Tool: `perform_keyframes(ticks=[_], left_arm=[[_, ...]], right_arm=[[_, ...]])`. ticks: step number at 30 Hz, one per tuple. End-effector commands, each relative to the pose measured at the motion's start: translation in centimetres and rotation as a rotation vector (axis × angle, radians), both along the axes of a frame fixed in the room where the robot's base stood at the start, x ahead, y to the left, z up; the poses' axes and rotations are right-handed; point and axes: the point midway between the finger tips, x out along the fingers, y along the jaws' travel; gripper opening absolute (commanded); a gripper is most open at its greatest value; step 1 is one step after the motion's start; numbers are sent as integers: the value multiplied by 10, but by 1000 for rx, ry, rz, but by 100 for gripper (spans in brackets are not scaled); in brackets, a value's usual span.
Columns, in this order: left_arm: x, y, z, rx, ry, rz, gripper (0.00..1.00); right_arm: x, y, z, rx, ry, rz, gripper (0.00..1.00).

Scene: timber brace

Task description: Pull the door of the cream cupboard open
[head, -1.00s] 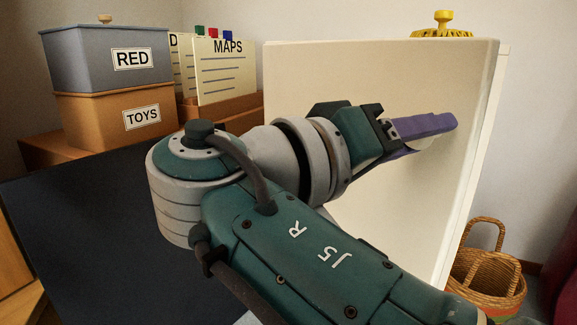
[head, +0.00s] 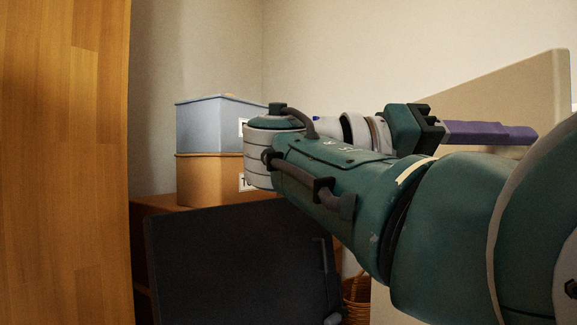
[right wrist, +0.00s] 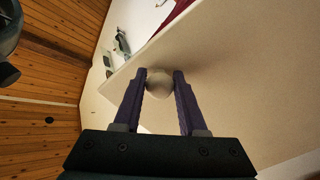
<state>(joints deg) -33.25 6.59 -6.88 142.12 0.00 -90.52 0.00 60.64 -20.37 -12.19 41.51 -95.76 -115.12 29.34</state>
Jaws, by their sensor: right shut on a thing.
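The cream door (head: 480,95) stands at the right of the head view, partly hidden behind my right arm. In the right wrist view the cream door (right wrist: 240,90) fills the right side, with its edge running diagonally at upper left. My right gripper (head: 535,134) has purple fingers. In the right wrist view my right gripper (right wrist: 160,76) is shut on the round pale knob (right wrist: 160,86), one finger on each side. The knob is hidden in the head view. I cannot tell how far the door stands open. My left gripper is not in view.
A tall wooden panel (head: 60,160) fills the left. A grey-blue box (head: 205,125) sits on an orange box (head: 205,180) on brown furniture (head: 155,205). A dark panel (head: 230,260) stands before it. A wicker basket (head: 353,290) shows low behind my arm.

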Motion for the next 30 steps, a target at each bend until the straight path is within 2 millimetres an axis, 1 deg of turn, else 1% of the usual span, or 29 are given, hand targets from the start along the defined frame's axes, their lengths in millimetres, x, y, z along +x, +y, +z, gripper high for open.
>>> perform_keyframes(ticks=[11, 12, 18, 19, 20, 26, 30], left_arm=[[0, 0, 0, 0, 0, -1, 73], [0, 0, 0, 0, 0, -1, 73], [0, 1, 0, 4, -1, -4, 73], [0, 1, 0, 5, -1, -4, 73], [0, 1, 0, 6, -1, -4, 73], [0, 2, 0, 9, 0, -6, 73], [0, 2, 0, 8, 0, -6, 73]], right_arm=[[0, 0, 1, 1, -2, -5, 0], [0, 0, 1, 1, -2, -5, 44], [0, 0, 1, 1, -1, -4, 67], [0, 0, 0, 0, -1, -3, 70], [0, 0, 0, 0, -1, -3, 71], [0, 0, 0, 1, 0, -2, 71], [1, -4, 0, -1, 0, -2, 71]])
